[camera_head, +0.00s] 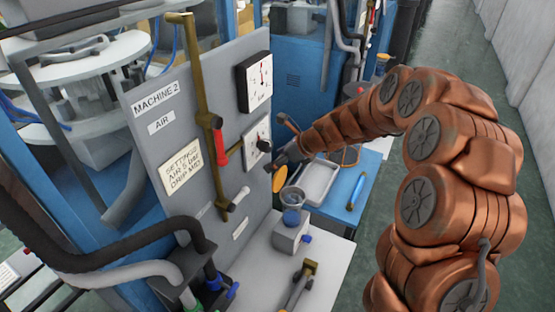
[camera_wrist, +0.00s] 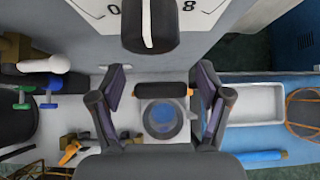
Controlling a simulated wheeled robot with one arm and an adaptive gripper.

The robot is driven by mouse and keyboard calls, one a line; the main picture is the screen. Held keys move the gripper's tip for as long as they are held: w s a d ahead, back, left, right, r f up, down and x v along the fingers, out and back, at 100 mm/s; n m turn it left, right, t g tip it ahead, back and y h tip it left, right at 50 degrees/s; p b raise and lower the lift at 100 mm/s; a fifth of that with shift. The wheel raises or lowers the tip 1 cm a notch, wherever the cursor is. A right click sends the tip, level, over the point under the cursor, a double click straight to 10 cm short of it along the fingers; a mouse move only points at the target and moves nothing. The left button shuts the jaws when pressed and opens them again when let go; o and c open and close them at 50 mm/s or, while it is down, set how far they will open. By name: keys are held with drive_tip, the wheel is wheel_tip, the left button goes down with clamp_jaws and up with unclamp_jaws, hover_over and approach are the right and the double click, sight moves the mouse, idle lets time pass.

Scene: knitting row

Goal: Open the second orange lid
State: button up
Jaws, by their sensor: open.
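An orange lid (camera_head: 279,178) stands tilted up at the back edge of a clear cup (camera_head: 292,197) with blue contents. The cup sits on a grey block (camera_head: 290,237) in front of the Machine 2 panel. In the wrist view the cup (camera_wrist: 161,118) shows from above, its mouth uncovered; a dark bar (camera_wrist: 162,90) lies along its far side. My gripper (camera_wrist: 160,108) is open and empty, one finger on each side of the cup in that view. In the head view my gripper (camera_head: 281,157) is just above the orange lid; whether they touch cannot be told.
The grey panel (camera_head: 150,140) carries gauges, a brass pipe with a red handle (camera_head: 219,143) and a white-tipped lever (camera_head: 239,199). A white tray (camera_head: 318,183) and a blue tool (camera_head: 356,191) lie on the blue table to the right. Another orange-topped cup (camera_head: 383,60) stands farther back.

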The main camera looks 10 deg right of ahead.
drive_tip(key=v, duration=1.2)
drive_tip(key=shift+f, duration=0.1)
drive_tip(key=s+a+n+g+h, duration=0.1)
drive_tip(key=s+a+n+g, duration=0.15)
drive_tip(key=s+n, duration=0.6)
drive_tip(key=s+a+n+g+h, duration=0.1)
drive_tip(key=s+a+n+g, duration=0.3)
drive_tip(key=s, duration=0.8)
drive_tip(key=s+d+f+n+h, duration=0.1)
drive_tip(key=s+d+n, duration=0.3)
drive_tip(key=s, duration=0.5)
drive_tip(key=s+d+f+n+h, duration=0.1)
drive_tip(key=s+d+n+h, duration=0.3)
drive_tip(key=s+n, duration=0.4)
drive_tip(key=shift+s+d+f+n, duration=0.35)
drive_tip(key=shift+s+d, duration=0.05)
drive_tip(key=shift+s, duration=0.8)
drive_tip(key=shift+g, duration=0.25)
drive_tip(key=shift+c, duration=0.4)
